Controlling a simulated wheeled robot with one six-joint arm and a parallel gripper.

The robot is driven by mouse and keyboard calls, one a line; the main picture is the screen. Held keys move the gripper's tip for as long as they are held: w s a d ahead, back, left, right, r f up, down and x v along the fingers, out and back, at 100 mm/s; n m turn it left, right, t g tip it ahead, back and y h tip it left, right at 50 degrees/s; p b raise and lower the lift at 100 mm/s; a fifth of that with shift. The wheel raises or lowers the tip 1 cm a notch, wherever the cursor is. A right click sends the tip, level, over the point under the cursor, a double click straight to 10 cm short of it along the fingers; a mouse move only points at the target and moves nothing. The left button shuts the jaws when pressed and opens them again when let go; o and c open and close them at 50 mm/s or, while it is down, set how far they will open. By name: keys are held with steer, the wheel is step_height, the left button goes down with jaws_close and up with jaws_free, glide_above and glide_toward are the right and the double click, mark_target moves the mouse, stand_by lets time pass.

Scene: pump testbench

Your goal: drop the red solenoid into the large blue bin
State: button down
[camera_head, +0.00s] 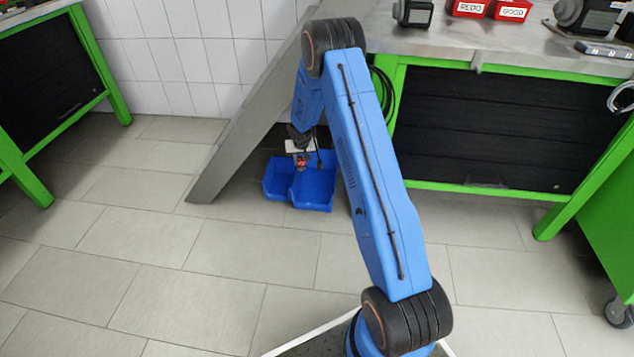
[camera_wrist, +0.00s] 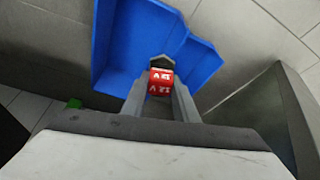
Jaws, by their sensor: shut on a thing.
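The red solenoid (camera_wrist: 161,82) with white lettering is held between the two grey fingers of my gripper (camera_wrist: 160,100) in the wrist view. In the head view the red solenoid (camera_head: 301,161) is a small red spot at the end of my gripper (camera_head: 301,156). The large blue bin (camera_head: 316,190) stands on the floor below, open side up. In the wrist view the blue bin (camera_wrist: 118,40) lies beyond the solenoid, which appears over it. The solenoid looks above the bin; the exact height is hard to tell. My arm hides part of the bin's right side.
A grey slanted panel (camera_head: 235,135) leans beside the bin on the left. A green-framed workbench (camera_head: 480,57) stands at the back right, with red boxes (camera_head: 487,8) labelled REDO and GOOD. Another green bench (camera_head: 95,60) is at the left. The tiled floor at left is clear.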

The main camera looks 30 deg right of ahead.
steer(key=w+d+f+m+h, duration=0.1)
steer(key=w+d+f+m, duration=0.1)
steer(key=w+d+f, duration=0.35)
steer(key=w+d+f+m, duration=0.1)
steer(key=w+d+f, duration=0.2)
steer(key=d, duration=0.5)
steer(key=shift+g, duration=0.3)
steer(key=f, duration=0.5)
steer(key=shift+d+f, duration=0.2)
steer(key=shift+f, duration=0.05)
steer(key=c, duration=1.3)
jaws_free()
steer(key=shift+c, duration=0.2)
steer(key=v, duration=1.7)
steer(key=shift+a, duration=0.25)
steer(key=shift+s, duration=0.2)
